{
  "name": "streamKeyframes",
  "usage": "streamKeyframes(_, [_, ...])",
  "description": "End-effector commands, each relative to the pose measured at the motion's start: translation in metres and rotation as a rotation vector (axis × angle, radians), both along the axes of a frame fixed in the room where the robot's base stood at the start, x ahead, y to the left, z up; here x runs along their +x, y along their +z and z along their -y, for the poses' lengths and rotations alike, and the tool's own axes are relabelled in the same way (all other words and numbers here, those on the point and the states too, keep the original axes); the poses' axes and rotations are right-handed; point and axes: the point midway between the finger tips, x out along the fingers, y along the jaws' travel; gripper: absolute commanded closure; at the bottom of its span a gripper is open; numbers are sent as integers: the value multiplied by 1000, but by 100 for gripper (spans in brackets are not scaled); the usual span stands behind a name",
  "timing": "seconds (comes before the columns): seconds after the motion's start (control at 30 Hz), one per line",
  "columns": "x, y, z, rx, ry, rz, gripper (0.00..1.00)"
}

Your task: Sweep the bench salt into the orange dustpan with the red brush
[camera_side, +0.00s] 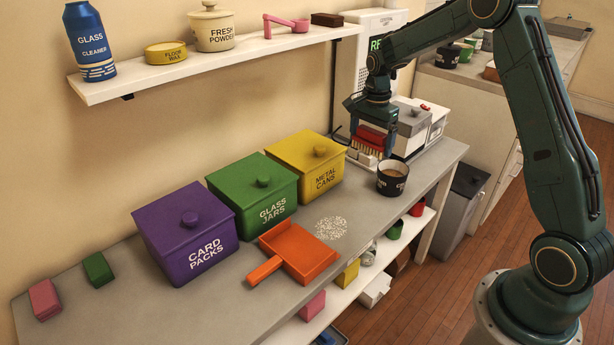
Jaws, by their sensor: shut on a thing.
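A patch of white salt (331,228) lies on the grey bench (365,222), just right of the orange dustpan (300,250). The dustpan lies on the bench with its handle pointing to the lower left. My gripper (372,124) is at the back right of the bench, shut on the red brush (371,136). The brush's pale bristles point down, beside a dark cup and above a small pale block. I cannot tell whether the bristles touch anything. The brush is up and to the right of the salt, apart from it.
Purple (186,232), green (262,192) and yellow (306,163) lidded bins stand along the back of the bench. A dark cup (392,178) of brown contents stands near the brush. A wall shelf (225,52) overhangs the back left. Bench between cup and salt is clear.

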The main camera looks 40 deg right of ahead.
Motion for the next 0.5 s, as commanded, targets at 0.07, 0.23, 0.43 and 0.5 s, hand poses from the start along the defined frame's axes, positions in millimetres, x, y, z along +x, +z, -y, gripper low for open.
streamKeyframes(0.07, [0,0,0,0,0,0,28])
streamKeyframes(0.23, [0,-3,0,0,0,0,28])
streamKeyframes(0.43, [0,-11,0,0,0,0,28])
streamKeyframes(0.5, [0,-14,0,0,0,-1,28])
